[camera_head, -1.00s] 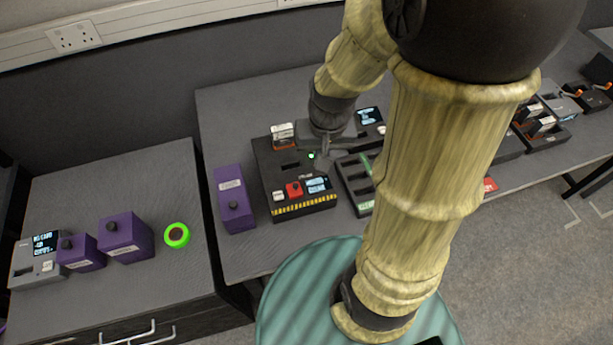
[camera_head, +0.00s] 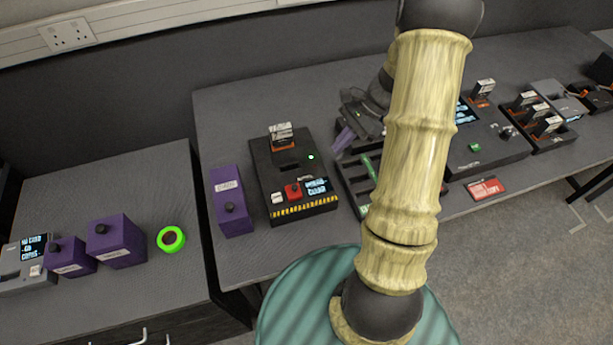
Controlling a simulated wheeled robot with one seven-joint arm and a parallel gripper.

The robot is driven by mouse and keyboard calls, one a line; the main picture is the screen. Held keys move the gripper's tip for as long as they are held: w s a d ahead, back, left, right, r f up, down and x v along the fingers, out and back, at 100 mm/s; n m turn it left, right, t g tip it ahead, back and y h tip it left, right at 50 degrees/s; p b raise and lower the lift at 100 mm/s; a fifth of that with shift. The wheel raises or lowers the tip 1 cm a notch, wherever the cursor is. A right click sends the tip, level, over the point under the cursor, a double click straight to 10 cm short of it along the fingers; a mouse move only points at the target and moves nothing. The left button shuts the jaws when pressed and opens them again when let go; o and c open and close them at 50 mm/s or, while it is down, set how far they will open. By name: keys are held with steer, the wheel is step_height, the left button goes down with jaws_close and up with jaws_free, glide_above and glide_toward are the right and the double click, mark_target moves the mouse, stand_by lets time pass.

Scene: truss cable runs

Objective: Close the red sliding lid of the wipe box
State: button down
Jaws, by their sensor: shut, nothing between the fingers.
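A flat red piece with a pale label (camera_head: 486,188) lies near the front edge of the long table, right of my arm. It may be the red lid, but I cannot tell, and no wipe box can be made out for certain. My gripper (camera_head: 348,132) is over the middle of the table, left of my arm and well away from the red piece. It looks shut and empty. A small purple shape shows at its lower left; I cannot tell what it is. My arm hides part of the table between.
A black device with a red button (camera_head: 268,176) and a purple box (camera_head: 231,200) stand left of my gripper. A slotted tray (camera_head: 352,183) is just below it. Other devices and racks (camera_head: 545,120) fill the right. A side table (camera_head: 150,180) holds more purple boxes.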

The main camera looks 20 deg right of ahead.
steer(key=p, duration=0.2)
glide_toward(293, 190)
steer(key=d+f, duration=0.2)
steer(key=f, duration=0.1)
steer(key=shift+w+d+f, duration=0.1)
steer(key=shift+w+d, duration=0.05)
steer(key=shift+w, duration=0.2)
steer(key=shift+s+a+f+p, duration=0.1)
steer(key=shift+a+f, duration=0.2)
steer(key=shift+a, duration=0.45)
steer(key=shift+s+a+f+p, duration=0.1)
steer(key=shift+a+f, duration=0.25)
steer(key=shift+a, duration=0.4)
steer(key=shift+s+a+f+p, duration=0.1)
steer(key=shift+a+f, duration=0.2)
steer(key=shift+a, duration=0.4)
